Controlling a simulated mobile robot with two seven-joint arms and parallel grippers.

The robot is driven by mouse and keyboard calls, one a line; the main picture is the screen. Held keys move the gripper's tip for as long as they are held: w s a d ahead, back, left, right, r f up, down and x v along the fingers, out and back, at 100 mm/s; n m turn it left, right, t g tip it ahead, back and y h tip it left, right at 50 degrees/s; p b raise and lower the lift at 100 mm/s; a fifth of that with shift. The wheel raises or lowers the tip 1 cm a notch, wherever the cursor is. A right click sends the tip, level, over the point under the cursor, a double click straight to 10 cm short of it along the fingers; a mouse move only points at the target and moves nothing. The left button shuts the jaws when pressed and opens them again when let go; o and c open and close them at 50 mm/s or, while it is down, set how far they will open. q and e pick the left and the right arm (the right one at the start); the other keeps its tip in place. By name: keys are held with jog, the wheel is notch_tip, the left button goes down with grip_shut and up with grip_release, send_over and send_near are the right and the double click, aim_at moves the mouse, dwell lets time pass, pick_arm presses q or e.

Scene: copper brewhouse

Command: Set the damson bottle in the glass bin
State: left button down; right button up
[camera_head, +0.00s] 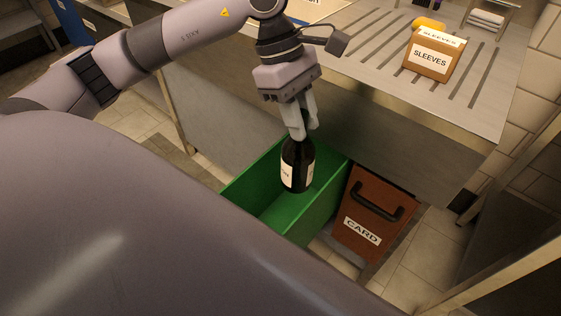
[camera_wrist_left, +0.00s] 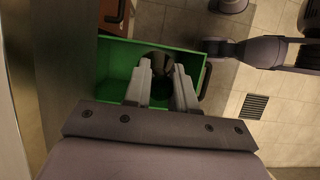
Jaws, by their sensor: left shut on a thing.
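A dark bottle (camera_head: 297,166) with a pale label hangs upright, neck up, from my left gripper (camera_head: 304,124). The gripper is shut on its neck. The bottle is over the open green bin (camera_head: 328,193), its lower part within the bin's outline; I cannot tell how far below the rim it reaches. The label text is too small to read. In the left wrist view the fingers (camera_wrist_left: 162,90) point down into the green bin (camera_wrist_left: 117,50), with the dark bottle (camera_wrist_left: 158,64) between them, partly hidden. My right gripper is not in view.
A brown bin (camera_head: 379,200) marked CARD, with a dark handle, stands right beside the green one. A slatted metal table (camera_head: 375,70) is behind, holding a SLEEVES box (camera_head: 432,54) and a yellow item (camera_head: 428,24). Tiled floor shows around the bins.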

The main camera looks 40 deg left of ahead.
pick_arm(q)
jog(key=n, duration=0.1)
jog(key=a+f+n+t+b, duration=0.1)
jog(key=n, duration=0.1)
jog(key=shift+a, duration=0.15)
jog(key=a+n+t+b, duration=0.1)
jog(key=n, duration=0.1)
jog(key=a+n+b, duration=0.1)
jog(key=n+b, duration=0.1)
jog(key=shift+w+f+t+y, duration=0.1)
jog(key=shift+t+y, duration=0.2)
jog(key=shift+t, duration=0.1)
notch_tip(320, 180, down, 27)
jog(key=n+b, duration=0.2)
jog(key=b, duration=1)
jog(key=shift+a, duration=0.45)
jog(key=c, duration=1.1)
grip_release()
jog(key=shift+o, duration=0.9)
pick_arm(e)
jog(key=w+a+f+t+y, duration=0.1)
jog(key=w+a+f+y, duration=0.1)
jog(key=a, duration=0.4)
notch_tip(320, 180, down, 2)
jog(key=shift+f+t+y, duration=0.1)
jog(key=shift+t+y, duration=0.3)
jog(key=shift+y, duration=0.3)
